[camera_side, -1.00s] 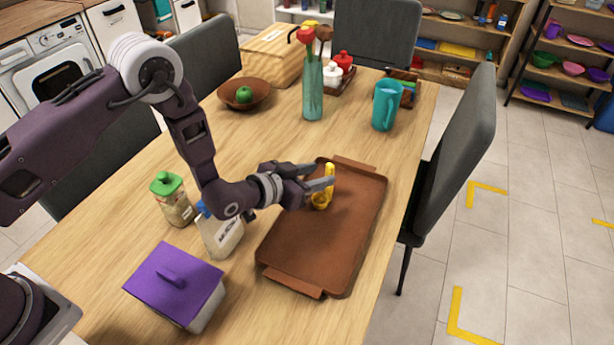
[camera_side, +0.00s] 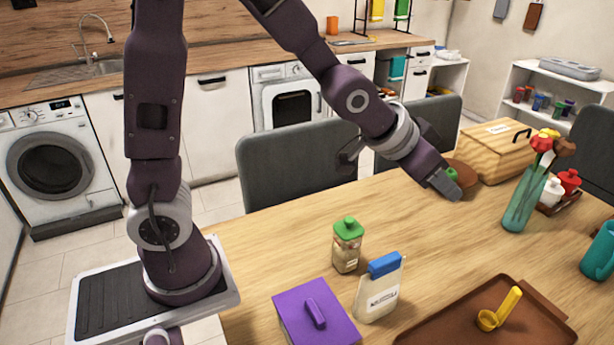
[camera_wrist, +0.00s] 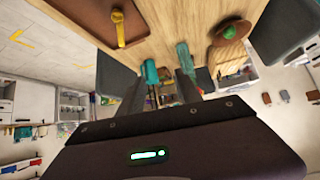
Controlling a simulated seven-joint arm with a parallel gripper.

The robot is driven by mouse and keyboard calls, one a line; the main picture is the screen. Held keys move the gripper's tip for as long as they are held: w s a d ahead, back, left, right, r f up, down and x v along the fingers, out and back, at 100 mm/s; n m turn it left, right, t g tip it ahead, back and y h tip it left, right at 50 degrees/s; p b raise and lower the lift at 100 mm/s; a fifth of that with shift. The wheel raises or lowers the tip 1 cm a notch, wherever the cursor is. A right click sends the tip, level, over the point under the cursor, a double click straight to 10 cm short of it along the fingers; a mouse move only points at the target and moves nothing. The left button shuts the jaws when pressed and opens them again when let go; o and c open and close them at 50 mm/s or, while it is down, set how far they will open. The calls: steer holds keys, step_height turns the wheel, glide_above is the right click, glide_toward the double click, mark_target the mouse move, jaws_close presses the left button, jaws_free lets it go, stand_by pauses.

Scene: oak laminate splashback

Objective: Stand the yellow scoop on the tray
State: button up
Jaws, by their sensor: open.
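The yellow scoop (camera_side: 510,301) is on the brown tray (camera_side: 450,327) at the lower right of the side view. Its round cup is at the lower left and its handle slants toward the upper right. I cannot tell for sure whether it stands or lies. Scoop (camera_wrist: 120,30) and tray (camera_wrist: 133,26) also show at the top of the wrist view. My gripper (camera_side: 450,185) is open and empty, well apart from the scoop, above the table near the brown bowl. Its fingers also show in the wrist view (camera_wrist: 187,82).
The brown bowl (camera_side: 464,174) with a green apple is beside my gripper. A teal vase (camera_side: 519,203) with flowers and a teal mug (camera_side: 600,252) stand at right. A green-lidded jar (camera_side: 347,246), blue-capped container (camera_side: 379,289) and purple-lidded box (camera_side: 315,317) stand left of the tray.

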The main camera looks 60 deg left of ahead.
steer(key=s+a+r+n+g, duration=0.1)
steer(key=s+a+r, duration=0.1)
steer(key=s, duration=1.1)
steer(key=s+a+r+n+g+y, duration=0.1)
steer(key=s+a, duration=0.3)
steer(key=s, duration=0.9)
steer(key=shift+s+a+r+g, duration=0.15)
steer(key=shift+s+r+g, duration=0.25)
steer(key=shift+r+g, duration=0.35)
